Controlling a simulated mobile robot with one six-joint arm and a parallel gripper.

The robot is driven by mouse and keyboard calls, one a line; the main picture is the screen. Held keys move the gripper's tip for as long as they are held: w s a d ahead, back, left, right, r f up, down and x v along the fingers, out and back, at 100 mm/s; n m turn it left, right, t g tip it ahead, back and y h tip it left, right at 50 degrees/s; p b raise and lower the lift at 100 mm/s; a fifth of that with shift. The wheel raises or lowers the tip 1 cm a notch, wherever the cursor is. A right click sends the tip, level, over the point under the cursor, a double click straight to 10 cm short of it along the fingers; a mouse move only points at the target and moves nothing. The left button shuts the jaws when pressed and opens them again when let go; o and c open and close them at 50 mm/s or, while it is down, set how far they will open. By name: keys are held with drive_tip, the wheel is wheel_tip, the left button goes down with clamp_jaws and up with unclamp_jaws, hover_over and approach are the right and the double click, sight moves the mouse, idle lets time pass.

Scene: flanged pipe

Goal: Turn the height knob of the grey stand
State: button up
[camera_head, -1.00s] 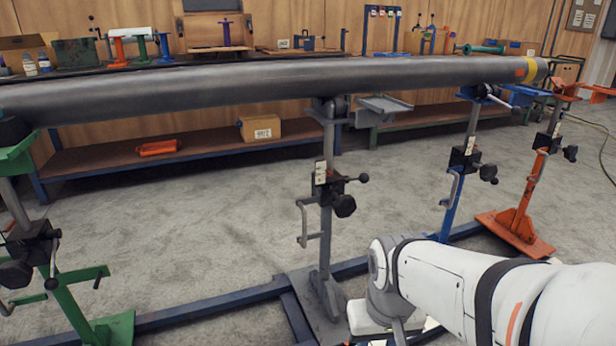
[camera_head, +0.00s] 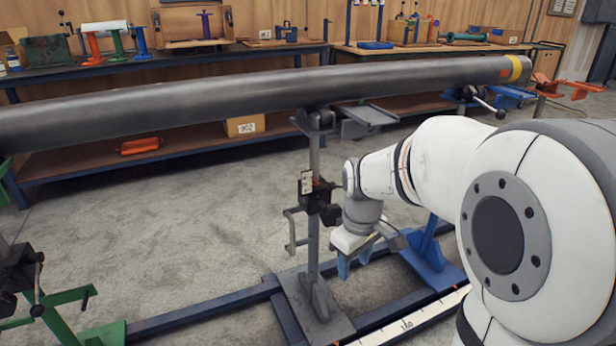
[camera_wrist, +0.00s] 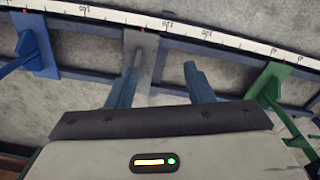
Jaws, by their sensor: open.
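The grey stand (camera_head: 314,240) stands upright under the pipe (camera_head: 250,88) in the middle of the head view. Its black clamp block (camera_head: 308,188) is partway up the post. The dark height knob (camera_head: 332,214) is on the block's right side, partly covered by my wrist. My gripper (camera_head: 354,265) hangs just right of the post, blue fingers pointing down, lower than the knob. In the wrist view my gripper (camera_wrist: 160,72) has its fingers apart with nothing between them. The stand's grey base plate (camera_wrist: 144,48) shows beyond the left finger; the knob is not visible there.
The pipe runs overhead. A blue stand (camera_head: 430,260) is right of my gripper, and a green stand (camera_head: 60,310) is at left. Blue floor rails (camera_head: 200,313) and a white measuring scale (camera_head: 420,318) lie along the floor.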

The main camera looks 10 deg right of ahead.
drive_tip(key=w+r+n+p, duration=0.4)
drive_tip(key=w+n+p, duration=0.25)
drive_tip(key=w, duration=0.65)
drive_tip(key=n+p, duration=0.5)
drive_tip(key=n, duration=0.3)
hover_over(332, 215)
drive_tip(key=f, duration=0.2)
drive_tip(key=shift+w+d+f+m+g, duration=0.25)
drive_tip(key=shift+w+d+f+g, duration=0.05)
drive_tip(key=shift+w, duration=0.1)
drive_tip(key=shift+w+f+n, duration=0.4)
drive_tip(key=shift+w+f, duration=0.05)
wheel_tip(332, 215, down, 8)
drive_tip(key=shift+r+b, duration=0.25)
drive_tip(key=shift+b, duration=0.55)
drive_tip(key=shift+c, duration=0.4)
drive_tip(key=c, duration=0.9)
